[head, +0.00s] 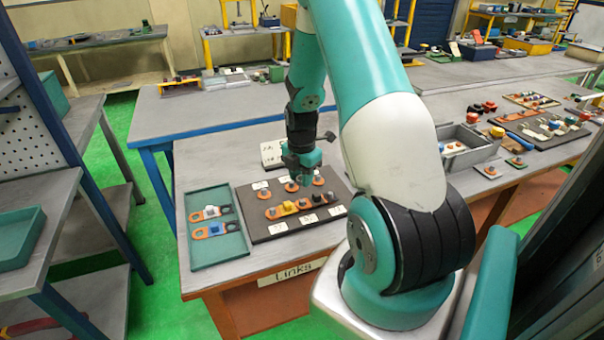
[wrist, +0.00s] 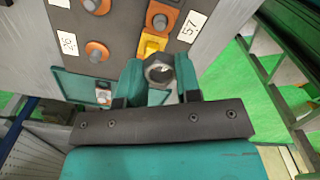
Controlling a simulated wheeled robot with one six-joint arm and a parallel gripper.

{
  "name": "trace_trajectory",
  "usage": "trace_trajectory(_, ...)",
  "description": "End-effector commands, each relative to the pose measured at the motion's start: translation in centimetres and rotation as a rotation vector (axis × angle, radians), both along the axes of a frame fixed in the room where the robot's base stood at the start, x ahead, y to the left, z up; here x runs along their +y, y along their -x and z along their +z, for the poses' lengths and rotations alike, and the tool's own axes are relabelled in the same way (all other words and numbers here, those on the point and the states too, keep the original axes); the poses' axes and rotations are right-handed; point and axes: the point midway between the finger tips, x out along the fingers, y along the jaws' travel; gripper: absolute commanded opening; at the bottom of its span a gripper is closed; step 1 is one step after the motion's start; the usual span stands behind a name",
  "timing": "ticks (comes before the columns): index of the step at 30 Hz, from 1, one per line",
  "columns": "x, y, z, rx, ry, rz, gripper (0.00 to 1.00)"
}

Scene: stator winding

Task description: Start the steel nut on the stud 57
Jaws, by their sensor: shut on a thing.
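My gripper (wrist: 158,76) is shut on the steel nut (wrist: 158,70), a grey hex nut held between the two teal fingertips. The stud 57 (wrist: 160,21) is a grey stud on an orange base, beside the white label "57" (wrist: 189,26) in the wrist view. A yellow block (wrist: 151,45) lies between that stud and the nut in the picture. The nut appears apart from the stud, nearer the camera. In the head view my gripper (head: 303,172) hangs over the dark board (head: 257,228); the nut cannot be made out there, nor can I tell which stud is 57.
Other studs on orange bases, one of them (wrist: 97,52) beside another numbered label (wrist: 68,43), stand on the board. A grey bin (head: 470,150) and several parts boards stand at the right.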

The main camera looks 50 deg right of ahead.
Motion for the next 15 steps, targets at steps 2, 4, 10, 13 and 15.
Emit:
trace_trajectory(2,-0.3,0.1,0.0,-0.001,0.0,0.017,0.12)
trace_trajectory(4,-0.3,0.1,-0.3,0.0,0.0,0.022,0.12)
trace_trajectory(10,-0.2,0.1,-1.6,0.0,0.0,0.021,0.12)
trace_trajectory(13,-0.2,0.1,-2.5,0.0,0.0,0.021,0.12)
trace_trajectory(15,-0.2,0.1,-3.3,0.0,0.0,0.021,0.12)
